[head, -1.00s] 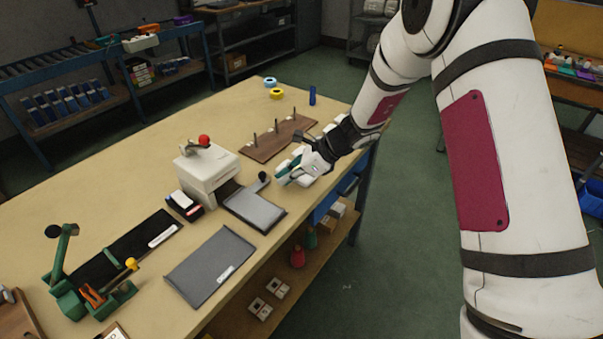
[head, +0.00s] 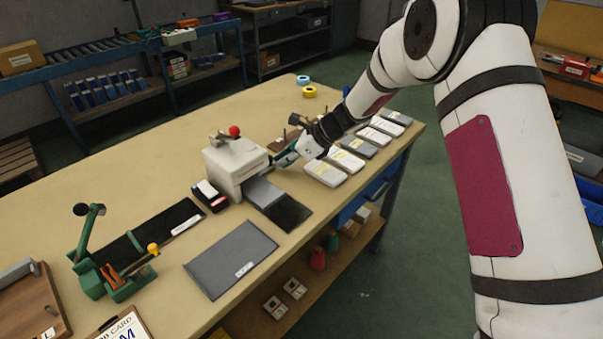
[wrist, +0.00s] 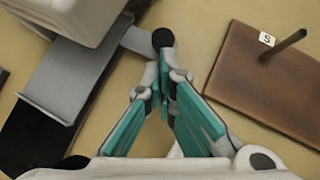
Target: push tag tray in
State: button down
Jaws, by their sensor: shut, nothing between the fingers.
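The tag tray (head: 262,191) is a grey plate, partly under the white press box (head: 234,166) and partly out in front of it. A dark base strip (head: 289,213) lies bare in front of its lip. In the wrist view the tray (wrist: 67,80) has a grey side arm ending in a black knob (wrist: 163,37). My gripper (wrist: 165,65) is shut and empty, its tips right at the knob; I cannot tell if they touch. In the head view my gripper (head: 284,158) is beside the box, and the knob is hidden.
A brown pegged board (wrist: 265,80) lies to the right of my gripper. Several pale packs (head: 347,160) line the table's right edge. A dark grey board (head: 231,259) lies in front of the press. A green clamp device (head: 110,265) stands at the left.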

jog(key=w+a, duration=0.2)
jog(key=shift+a+b, duration=0.3)
jog(key=shift+b, duration=0.05)
jog(key=shift+w+a+r, duration=0.1)
jog(key=shift+w+a, duration=0.05)
jog(key=shift+a, duration=0.15)
